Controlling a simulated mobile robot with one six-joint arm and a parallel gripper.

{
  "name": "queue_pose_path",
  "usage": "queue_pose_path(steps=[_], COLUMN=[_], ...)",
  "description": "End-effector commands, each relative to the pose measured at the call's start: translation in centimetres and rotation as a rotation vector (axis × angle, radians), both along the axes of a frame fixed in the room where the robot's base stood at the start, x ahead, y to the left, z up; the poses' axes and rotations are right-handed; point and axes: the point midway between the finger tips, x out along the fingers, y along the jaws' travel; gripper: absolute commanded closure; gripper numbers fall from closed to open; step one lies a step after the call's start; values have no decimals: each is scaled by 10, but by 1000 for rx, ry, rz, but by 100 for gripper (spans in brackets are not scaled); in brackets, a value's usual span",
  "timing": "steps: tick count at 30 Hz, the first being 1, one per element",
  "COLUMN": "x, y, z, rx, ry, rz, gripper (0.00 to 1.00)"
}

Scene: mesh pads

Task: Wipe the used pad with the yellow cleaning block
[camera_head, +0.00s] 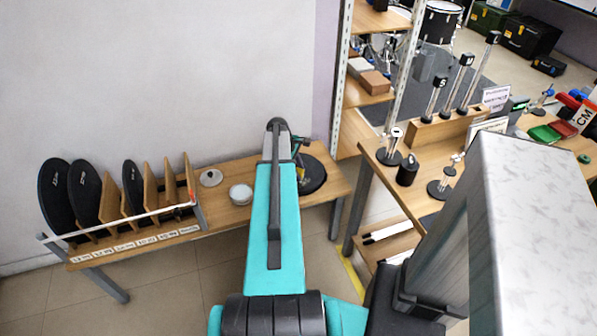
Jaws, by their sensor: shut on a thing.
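A dark round pad (314,178) lies flat at the right end of the low wooden bench. My teal arm covers its left part. My gripper (301,176) is at the far end of the arm, over the left part of this pad, mostly hidden behind the forearm. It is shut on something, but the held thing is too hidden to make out. I see no yellow cleaning block anywhere in the view. Whether anything touches the pad cannot be told.
Several black pads (55,198) and wooden dividers stand upright in a labelled rack (130,222) on the bench's left. A white bowl (240,194) and a pale disc with a knob (211,177) sit between rack and arm. A second table (372,160) with stands is at right.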

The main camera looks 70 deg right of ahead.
Motion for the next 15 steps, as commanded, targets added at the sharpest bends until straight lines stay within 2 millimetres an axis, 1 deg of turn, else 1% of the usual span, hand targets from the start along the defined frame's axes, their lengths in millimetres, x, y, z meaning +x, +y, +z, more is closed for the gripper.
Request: queue_pose_path(steps=[15], x=[6], y=[-7], z=[-35], rx=[-1], ry=[0], rz=[1], gripper=[90])
